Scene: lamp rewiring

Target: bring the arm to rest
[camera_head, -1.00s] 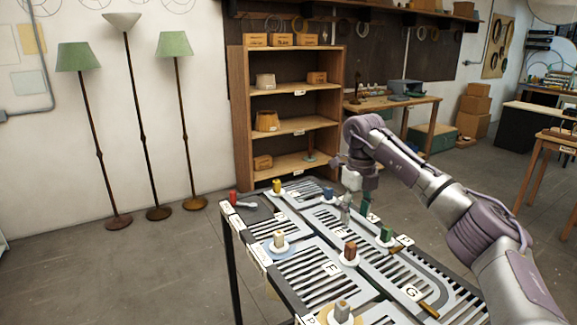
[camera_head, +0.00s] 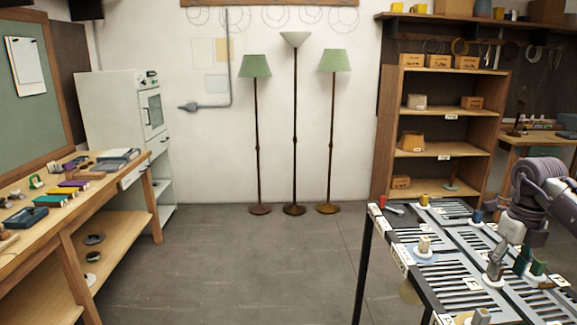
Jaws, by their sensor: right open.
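My right arm (camera_head: 545,190) reaches in from the right edge, bent downward at the wrist. My right gripper (camera_head: 495,264) hangs over the slotted table (camera_head: 400,250) with its fingers pointing down. It is open, and I see nothing held between its fingers. Its fingertips are near a dark green peg (camera_head: 520,262); whether they touch anything is too small to tell. My left gripper is out of view.
The table carries several coloured pegs, including a yellow one (camera_head: 424,199) and a cream one (camera_head: 424,246). Behind stand a wooden shelf (camera_head: 448,112) and three floor lamps (camera_head: 295,125). A workbench (camera_head: 110,190) is at left. The middle floor is clear.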

